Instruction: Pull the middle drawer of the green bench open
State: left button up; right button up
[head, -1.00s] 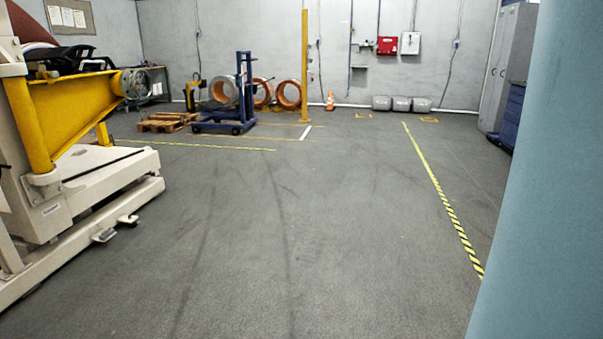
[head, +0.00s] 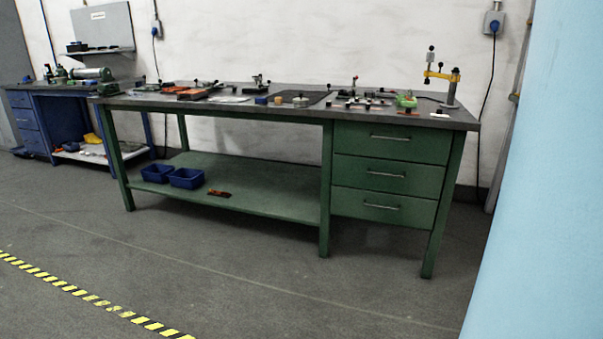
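The green bench (head: 222,108) stands against the white wall, with a dark grey top and a low shelf. Its drawer unit is at the right end, with three green drawers stacked. The middle drawer (head: 350,173) is shut, flush with the others, and has a horizontal metal bar handle (head: 386,174). The top drawer (head: 350,143) and the bottom drawer (head: 350,203) are shut too. The bench is some way off across the floor. Neither of my grippers shows in the head view.
Two blue bins (head: 186,179) sit on the bench's low shelf (head: 262,190). Tools and a yellow-armed stand (head: 449,90) are on the bench top. A blue bench (head: 70,125) stands at the left. A pale blue surface (head: 545,200) fills the right edge. The floor before the drawers is clear.

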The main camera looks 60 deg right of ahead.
aim_at(410, 178)
jog(key=z, duration=2.35)
jog(key=i+l+z, duration=0.2)
jog(key=i+j, duration=0.05)
jog(key=j, duration=0.05)
